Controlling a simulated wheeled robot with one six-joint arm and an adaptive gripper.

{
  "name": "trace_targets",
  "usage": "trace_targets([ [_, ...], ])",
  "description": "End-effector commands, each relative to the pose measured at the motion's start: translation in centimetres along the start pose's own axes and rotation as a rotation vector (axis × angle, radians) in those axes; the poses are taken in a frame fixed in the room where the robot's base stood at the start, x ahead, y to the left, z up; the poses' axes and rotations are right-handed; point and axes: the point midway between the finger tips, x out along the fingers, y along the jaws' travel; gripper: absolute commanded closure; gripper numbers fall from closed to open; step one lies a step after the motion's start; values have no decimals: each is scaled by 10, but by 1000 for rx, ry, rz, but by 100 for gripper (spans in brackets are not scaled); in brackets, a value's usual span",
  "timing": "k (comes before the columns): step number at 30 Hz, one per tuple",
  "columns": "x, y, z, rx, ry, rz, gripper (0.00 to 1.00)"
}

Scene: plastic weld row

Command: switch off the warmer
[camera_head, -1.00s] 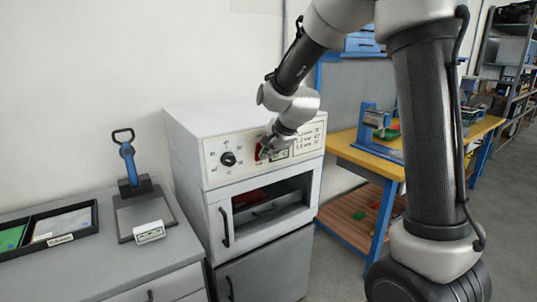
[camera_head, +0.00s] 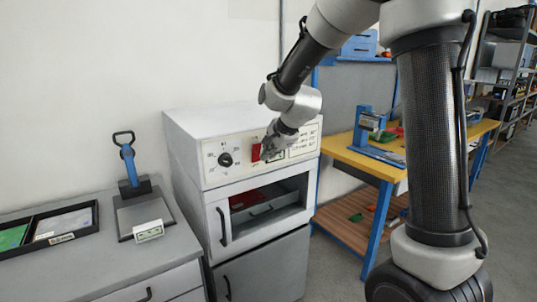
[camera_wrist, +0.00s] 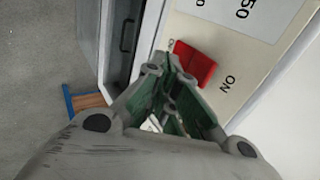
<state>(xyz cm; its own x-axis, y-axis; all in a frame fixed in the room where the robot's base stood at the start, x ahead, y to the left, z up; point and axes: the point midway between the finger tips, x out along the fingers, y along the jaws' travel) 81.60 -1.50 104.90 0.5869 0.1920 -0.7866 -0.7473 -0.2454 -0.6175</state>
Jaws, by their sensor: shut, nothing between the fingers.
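The warmer (camera_head: 190,140) is a white cabinet with a windowed door and a cream control panel. Its red switch (camera_head: 256,153) sits on the panel, right of a black dial (camera_head: 225,160). My gripper (camera_head: 266,155) is shut and empty at the panel, just right of the switch and partly covering it. In the wrist view the red switch (camera_wrist: 197,64) is beside the fingertips (camera_wrist: 172,64), with an "ON" label on its right. Another label near the fingertips is mostly hidden. I cannot tell whether the fingers touch the switch.
A grey counter (camera_head: 185,258) with a hand press (camera_head: 128,165) and a black tray (camera_head: 92,225) stands left of the warmer. A yellow-topped workbench (camera_head: 365,165) stands to the right. Open floor (camera_head: 335,275) lies in front right.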

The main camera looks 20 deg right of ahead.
Motion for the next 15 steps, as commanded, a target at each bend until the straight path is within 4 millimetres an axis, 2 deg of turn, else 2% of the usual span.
trace_targets([
  [5, -9, 3, -2, 0, 0, -1, 100],
  [15, -53, 16, -2, 0, 1, -3, 100],
])
